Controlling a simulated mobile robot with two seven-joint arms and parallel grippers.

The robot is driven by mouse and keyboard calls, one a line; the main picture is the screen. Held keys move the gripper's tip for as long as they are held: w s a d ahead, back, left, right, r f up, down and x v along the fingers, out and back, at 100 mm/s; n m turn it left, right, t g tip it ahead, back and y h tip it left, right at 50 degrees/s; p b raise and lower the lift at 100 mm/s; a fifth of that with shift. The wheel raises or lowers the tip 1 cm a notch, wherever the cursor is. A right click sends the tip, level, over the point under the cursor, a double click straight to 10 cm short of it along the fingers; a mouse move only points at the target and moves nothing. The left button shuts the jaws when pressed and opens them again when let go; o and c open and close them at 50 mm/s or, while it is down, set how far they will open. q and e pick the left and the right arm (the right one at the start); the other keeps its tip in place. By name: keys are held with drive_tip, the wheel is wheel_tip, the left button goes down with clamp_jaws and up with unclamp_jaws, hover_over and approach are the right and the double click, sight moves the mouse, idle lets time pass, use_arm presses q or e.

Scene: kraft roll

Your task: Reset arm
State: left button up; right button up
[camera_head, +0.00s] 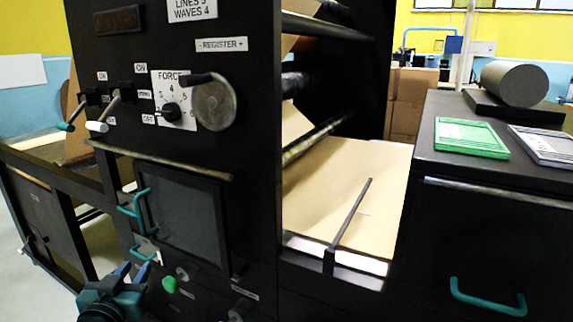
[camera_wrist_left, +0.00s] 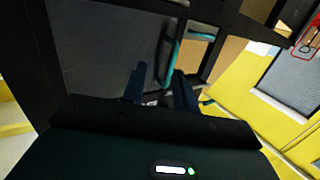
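My left gripper (camera_head: 133,270) is at the lower left of the head view, in front of the black machine's lower panel. Its two blue fingers stand apart with nothing seen held between them. In the left wrist view the fingers of the gripper (camera_wrist_left: 160,88) are also apart, with a teal handle (camera_wrist_left: 172,55) beyond them. In the head view a teal handle (camera_head: 137,212) is on the left side of the dark door (camera_head: 185,215), above the gripper. I cannot tell whether the fingers touch anything. My right gripper is not in view.
The black machine (camera_head: 250,150) carries two levers, a force dial (camera_head: 171,111), a round crank (camera_head: 214,105) and a green knob (camera_head: 169,284). Brown paper (camera_head: 340,180) lies under a thin bar. A black cabinet (camera_head: 490,230) at right bears a green frame (camera_head: 470,138) and a grey roll (camera_head: 515,82).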

use_arm(q)
drive_tip(key=s+d+f+m+g+h, duration=0.4)
drive_tip(key=s+d+f+g+h, duration=0.1)
drive_tip(key=s+d+f, duration=1.5)
wheel_tip(320, 180, down, 2)
drive_tip(key=shift+s+d+f+g+h, duration=0.25)
drive_tip(key=shift+s+g+h, duration=0.2)
drive_tip(key=shift+g, duration=0.25)
